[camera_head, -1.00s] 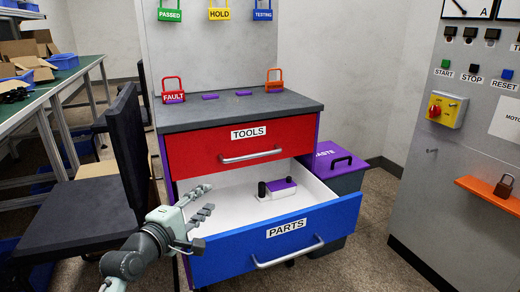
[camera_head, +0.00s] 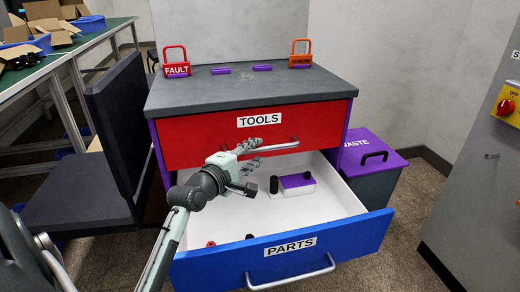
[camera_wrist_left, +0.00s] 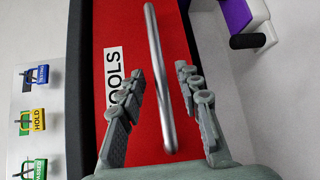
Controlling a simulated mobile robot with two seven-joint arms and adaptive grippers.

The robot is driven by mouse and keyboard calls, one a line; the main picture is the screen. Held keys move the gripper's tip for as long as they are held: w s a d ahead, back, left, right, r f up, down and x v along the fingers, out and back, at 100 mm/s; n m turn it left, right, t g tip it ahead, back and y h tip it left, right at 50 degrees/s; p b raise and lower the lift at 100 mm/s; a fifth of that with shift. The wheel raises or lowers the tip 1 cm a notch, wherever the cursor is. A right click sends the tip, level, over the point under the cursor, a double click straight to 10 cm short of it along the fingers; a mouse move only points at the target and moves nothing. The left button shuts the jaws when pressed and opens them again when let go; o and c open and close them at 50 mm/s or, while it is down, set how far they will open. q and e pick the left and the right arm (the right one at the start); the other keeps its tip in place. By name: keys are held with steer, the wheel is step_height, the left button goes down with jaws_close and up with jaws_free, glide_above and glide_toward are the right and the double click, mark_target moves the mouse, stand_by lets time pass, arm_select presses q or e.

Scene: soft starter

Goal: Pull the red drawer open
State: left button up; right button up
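The red drawer (camera_head: 200,136) labelled TOOLS is shut in the upper part of the cabinet. Its silver bar handle (camera_head: 284,147) runs across its front, partly hidden behind my left gripper. My left gripper (camera_head: 272,154) is in front of the red drawer, at the handle's left part. In the left wrist view the fingers of my left gripper (camera_wrist_left: 162,92) are spread apart, with the handle (camera_wrist_left: 158,60) between them and no finger visibly closed on it. My right gripper is not in view.
The blue drawer (camera_head: 205,270) labelled PARTS stands open below, holding a purple-topped box (camera_head: 292,186) and small items. A purple-lidded waste bin (camera_head: 365,150) is on the right. A dark chair (camera_head: 110,140) is on the left. Padlocks stand on the grey cabinet top (camera_head: 245,92).

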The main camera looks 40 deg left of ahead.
arm_select(q)
steer(key=shift+w+a+f, duration=0.1)
steer(key=shift+w+f, duration=0.1)
steer(key=shift+w, duration=1.1)
jaws_close()
